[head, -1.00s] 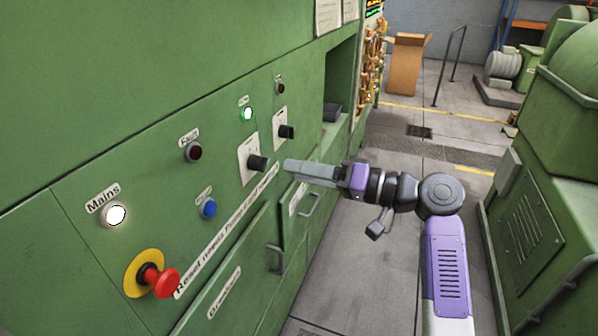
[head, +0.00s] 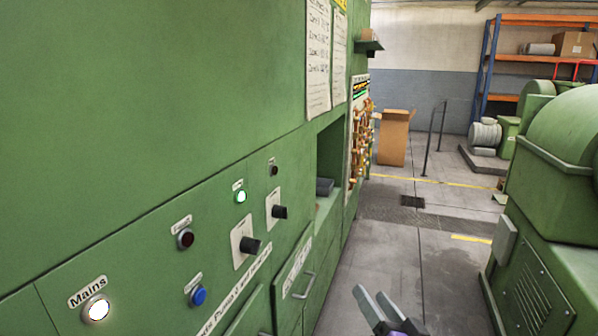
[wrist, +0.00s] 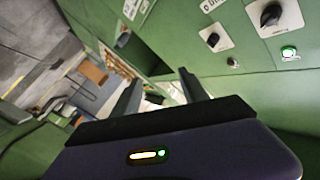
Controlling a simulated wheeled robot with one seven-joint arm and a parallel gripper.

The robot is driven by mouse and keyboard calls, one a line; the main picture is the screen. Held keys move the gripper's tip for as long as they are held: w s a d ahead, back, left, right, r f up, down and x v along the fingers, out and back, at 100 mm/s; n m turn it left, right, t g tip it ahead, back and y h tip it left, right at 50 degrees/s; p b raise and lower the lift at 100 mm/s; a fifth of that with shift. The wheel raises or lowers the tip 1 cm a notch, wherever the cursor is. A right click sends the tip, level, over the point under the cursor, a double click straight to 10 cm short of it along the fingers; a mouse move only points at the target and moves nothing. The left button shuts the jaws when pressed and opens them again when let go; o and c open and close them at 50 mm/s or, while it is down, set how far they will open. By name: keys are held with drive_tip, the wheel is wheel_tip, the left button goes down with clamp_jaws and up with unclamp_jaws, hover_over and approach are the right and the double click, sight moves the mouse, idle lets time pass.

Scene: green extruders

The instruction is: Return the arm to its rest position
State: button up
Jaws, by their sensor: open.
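My gripper (head: 377,308) shows at the bottom of the head view, to the right of the green control cabinet (head: 150,120). Its two grey fingers are apart, with nothing between them. In the wrist view my gripper (wrist: 160,88) is also open and empty, with the cabinet's black knobs (wrist: 271,15) and a lit green lamp (wrist: 289,52) at the upper right. The gripper stands clear of the panel in the head view. The rest of my arm is mostly below the head view's lower edge.
The cabinet panel carries a lit Mains lamp (head: 96,310), a blue button (head: 198,296) and drawer handles (head: 304,287). A green machine (head: 560,190) stands at the right. The grey floor (head: 395,255) between them is clear. A cardboard box (head: 394,137) stands farther back.

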drive_tip(key=s+d+f+t+h, duration=0.1)
drive_tip(key=s+d+f+h, duration=0.15)
drive_tip(key=s, duration=0.65)
drive_tip(key=s+d+f+h, duration=0.2)
drive_tip(key=s+d+f, duration=0.1)
drive_tip(key=s, duration=0.5)
drive_tip(key=s+f+n+g, duration=0.1)
drive_tip(key=s+n+g, duration=0.2)
drive_tip(key=s, duration=2.5)
drive_tip(key=shift+s+a+f+g, duration=0.25)
drive_tip(key=shift+s+a+g, duration=0.05)
drive_tip(key=shift+s+a, duration=0.1)
drive_tip(key=shift+h, duration=0.25)
